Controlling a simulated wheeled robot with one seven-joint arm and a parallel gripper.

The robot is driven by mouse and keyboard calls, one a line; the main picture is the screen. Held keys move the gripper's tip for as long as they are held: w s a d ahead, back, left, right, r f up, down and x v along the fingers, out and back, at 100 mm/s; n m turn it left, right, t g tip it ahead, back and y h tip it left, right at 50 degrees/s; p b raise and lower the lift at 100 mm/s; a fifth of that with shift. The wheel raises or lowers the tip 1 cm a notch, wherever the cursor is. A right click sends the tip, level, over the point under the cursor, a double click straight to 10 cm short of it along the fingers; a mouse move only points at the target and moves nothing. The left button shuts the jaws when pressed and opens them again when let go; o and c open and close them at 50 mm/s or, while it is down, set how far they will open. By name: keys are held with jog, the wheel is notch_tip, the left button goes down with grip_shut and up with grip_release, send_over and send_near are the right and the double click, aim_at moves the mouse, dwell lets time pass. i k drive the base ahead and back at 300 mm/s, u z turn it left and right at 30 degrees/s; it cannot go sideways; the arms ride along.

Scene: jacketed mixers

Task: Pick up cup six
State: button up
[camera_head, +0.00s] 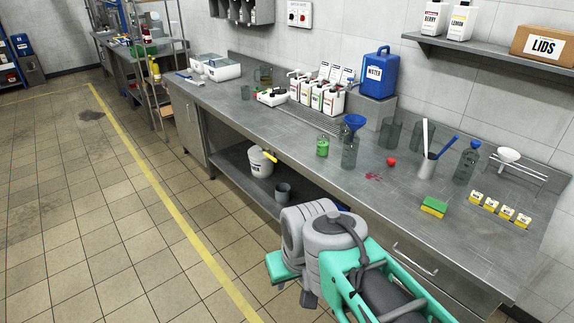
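I cannot read a number on any cup, so I cannot tell which is cup six. A small cup with green contents (322,147) stands near the front edge. Another small cup (246,93) and a brownish jug-like vessel (264,76) are farther left. A grey cup (283,193) is on the lower shelf. My arm's grey and teal links show at the bottom, in front of the counter. My gripper's fingers do not show.
A bucket (262,162) is below. The floor left of the counter is clear.

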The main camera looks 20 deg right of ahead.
aim_at(323, 146)
jog(key=u, duration=0.55)
jog(key=i, duration=2)
jog(key=z, duration=0.6)
